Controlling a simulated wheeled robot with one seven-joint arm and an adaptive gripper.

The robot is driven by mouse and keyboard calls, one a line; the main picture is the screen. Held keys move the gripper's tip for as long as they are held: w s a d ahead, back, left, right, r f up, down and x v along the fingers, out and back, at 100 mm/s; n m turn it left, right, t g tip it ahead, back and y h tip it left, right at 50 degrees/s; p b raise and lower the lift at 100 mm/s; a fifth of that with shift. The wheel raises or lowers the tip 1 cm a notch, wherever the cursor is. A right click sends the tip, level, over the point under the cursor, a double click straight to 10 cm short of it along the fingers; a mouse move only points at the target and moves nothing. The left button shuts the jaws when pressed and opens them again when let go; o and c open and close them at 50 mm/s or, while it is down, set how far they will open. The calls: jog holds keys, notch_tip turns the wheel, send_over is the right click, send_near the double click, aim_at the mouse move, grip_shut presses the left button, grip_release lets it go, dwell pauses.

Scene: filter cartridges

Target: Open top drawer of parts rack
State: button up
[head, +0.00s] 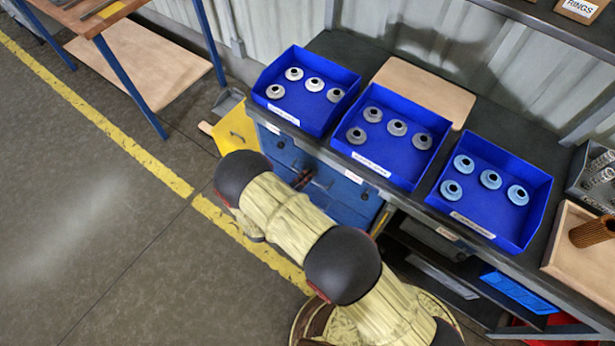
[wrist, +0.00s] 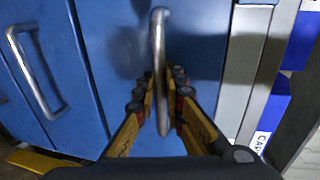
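The parts rack (head: 347,190) is a blue cabinet under the dark worktop, partly hidden behind my arm in the head view. In the wrist view, turned sideways, the blue top drawer front (wrist: 205,50) carries a metal bar handle (wrist: 159,40). My gripper (wrist: 164,85) has one finger on each side of this handle, closed in close against the bar. My gripper also shows small and dark at the rack front in the head view (head: 303,180). A second blue drawer with its own handle (wrist: 40,80) lies to the left. Both drawer fronts look flush.
Three blue bins of ring parts stand on the worktop: left (head: 305,115), middle (head: 385,168), right (head: 485,218). A yellow bin (head: 237,130) stands beside the rack's left end. The floor (head: 90,220) in front is clear, with a yellow line (head: 100,115).

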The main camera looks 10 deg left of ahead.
grip_shut()
jog(key=shift+s, duration=0.1)
dwell(0.4)
